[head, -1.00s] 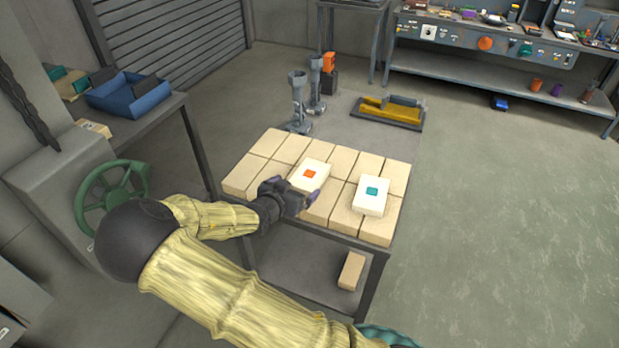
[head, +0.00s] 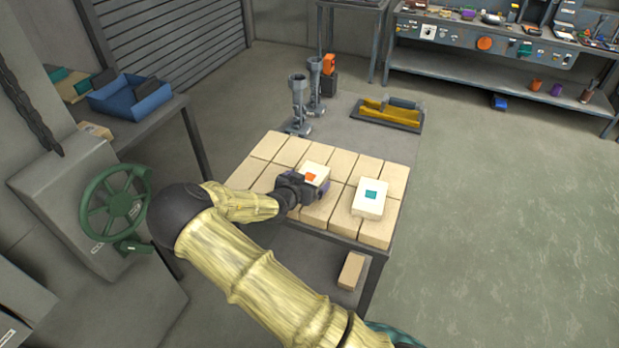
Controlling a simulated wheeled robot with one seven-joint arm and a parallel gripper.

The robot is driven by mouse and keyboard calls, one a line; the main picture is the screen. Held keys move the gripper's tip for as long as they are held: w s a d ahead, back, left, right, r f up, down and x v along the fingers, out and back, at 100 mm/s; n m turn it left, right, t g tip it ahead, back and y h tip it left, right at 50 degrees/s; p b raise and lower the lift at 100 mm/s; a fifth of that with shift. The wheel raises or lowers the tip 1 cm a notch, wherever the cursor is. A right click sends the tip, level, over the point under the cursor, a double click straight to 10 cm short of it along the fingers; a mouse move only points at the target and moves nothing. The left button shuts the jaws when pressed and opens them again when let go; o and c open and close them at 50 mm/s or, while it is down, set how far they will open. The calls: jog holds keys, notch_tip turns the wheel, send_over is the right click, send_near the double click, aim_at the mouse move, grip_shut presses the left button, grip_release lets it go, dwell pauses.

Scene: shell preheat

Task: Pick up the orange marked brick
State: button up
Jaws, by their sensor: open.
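The orange marked brick (head: 317,169) is a white block with an orange square on top. It lies on the bed of tan bricks on the table, left of a similar white brick with a teal square (head: 369,199). My gripper (head: 313,187) is open at the near side of the orange marked brick, its dark fingers overlapping the brick's near part in the head view. The brick's near side is hidden behind the gripper. I cannot tell whether the fingers touch it.
The tan bricks (head: 266,146) cover the near part of the table. Two grey metal stands (head: 298,105) and a yellow tray (head: 388,113) are farther back. A green handwheel (head: 115,205) is at left. A loose tan brick (head: 351,270) lies on the lower shelf. Open floor is at right.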

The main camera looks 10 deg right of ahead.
aim_at(307, 180)
jog(key=shift+w+d+f, duration=0.1)
jog(key=shift+w+d, duration=0.05)
jog(key=shift+c, duration=0.2)
jog(key=c, duration=1.2)
jog(key=shift+o, duration=0.2)
notch_tip(307, 180, up, 10)
jog(key=shift+r+b, duration=0.1)
jog(key=shift+b, duration=0.55)
